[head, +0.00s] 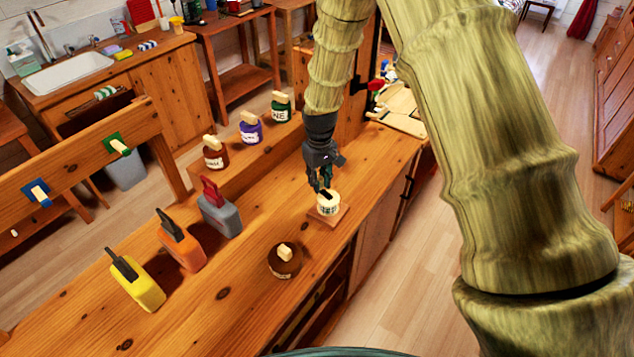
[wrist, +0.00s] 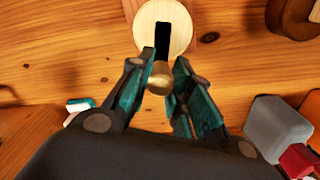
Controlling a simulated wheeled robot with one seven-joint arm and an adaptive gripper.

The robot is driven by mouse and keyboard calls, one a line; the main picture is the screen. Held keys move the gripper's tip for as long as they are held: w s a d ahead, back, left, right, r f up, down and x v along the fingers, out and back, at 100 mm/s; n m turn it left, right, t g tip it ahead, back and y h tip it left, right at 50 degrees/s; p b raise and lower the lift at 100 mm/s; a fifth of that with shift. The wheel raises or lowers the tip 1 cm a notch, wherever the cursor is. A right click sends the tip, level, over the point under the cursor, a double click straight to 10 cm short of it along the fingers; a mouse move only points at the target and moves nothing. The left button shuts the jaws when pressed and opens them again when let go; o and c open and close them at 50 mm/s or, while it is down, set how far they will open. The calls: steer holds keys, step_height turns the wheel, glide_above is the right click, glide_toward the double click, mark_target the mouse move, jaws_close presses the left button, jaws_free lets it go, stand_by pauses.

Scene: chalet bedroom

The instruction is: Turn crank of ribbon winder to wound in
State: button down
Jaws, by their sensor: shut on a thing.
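The ribbon winder looks to be the cream drum (head: 327,209) on a small square wooden base near the counter's right edge. In the wrist view its cream round top (wrist: 148,28) carries a black crank arm (wrist: 163,40). A wooden crank knob (wrist: 160,78) sits at the near end of that arm. My gripper (head: 322,186) points down at the drum from above. In the wrist view its two fingers (wrist: 162,95) stand either side of the knob and are shut on it. The fingers hide part of the knob, and lettering on the drum is too small to read.
A brown round piece with a pale knob (head: 285,258) sits nearer on the wooden counter (head: 215,300). Yellow (head: 138,284), orange (head: 182,247) and grey (head: 219,215) bottles stand to the left. Several labelled jars (head: 215,154) line a raised ledge behind.

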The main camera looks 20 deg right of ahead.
steer(key=m, duration=0.2)
steer(key=d+m, duration=0.1)
steer(key=shift+w+d+m, duration=0.1)
steer(key=shift+w+m, duration=0.1)
steer(key=shift+m, duration=0.2)
steer(key=s+d+m+p, duration=0.1)
steer(key=s+m+p, duration=0.2)
steer(key=m, duration=1)
steer(key=s+d+m+p, duration=0.2)
steer(key=s+m+p, duration=0.1)
steer(key=m, duration=1)
steer(key=shift+d, duration=0.3)
steer(key=shift+s+m, duration=0.1)
steer(key=shift+m, duration=0.2)
steer(key=c, duration=1.3)
jaws_free()
steer(key=shift+o, duration=0.2)
steer(key=shift+r, duration=0.15)
